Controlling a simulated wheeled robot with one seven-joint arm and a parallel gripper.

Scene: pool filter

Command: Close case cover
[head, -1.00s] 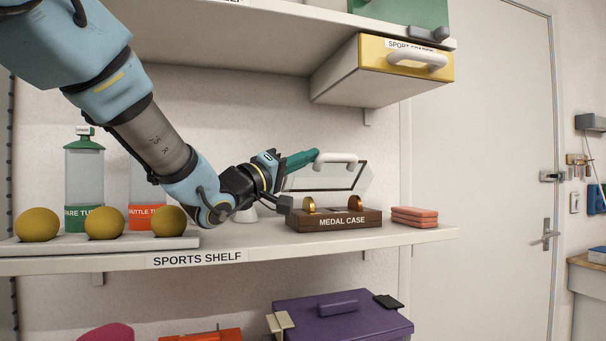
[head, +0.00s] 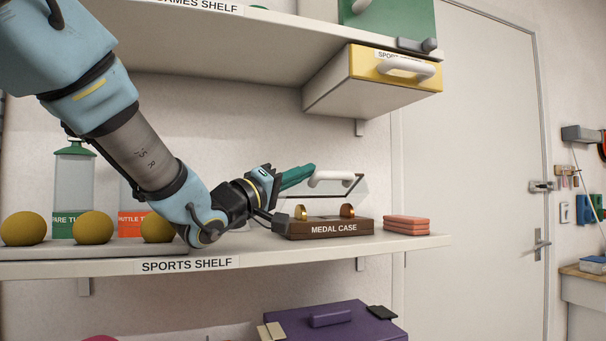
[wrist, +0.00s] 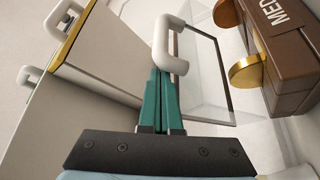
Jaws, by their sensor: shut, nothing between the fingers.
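The medal case (head: 333,229) is a brown box on the sports shelf, with round gold medals standing in its front part. Its clear, dark-edged cover (head: 352,188) is raised and tilted above the box. A white handle (head: 331,177) sits on the cover. My gripper (head: 312,169) has teal fingers, shut and empty, at the left end of the handle. In the wrist view the fingertips (wrist: 159,76) are right by the lower end of the white handle (wrist: 170,58). Whether they touch it I cannot tell. The clear cover (wrist: 210,75) lies to the right.
Pink blocks (head: 407,225) are stacked just right of the case. Yellow balls (head: 92,227) and tubes (head: 73,195) stand left on the sports shelf (head: 300,250). A yellow-fronted drawer (head: 385,75) hangs above. A purple box (head: 345,322) is below.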

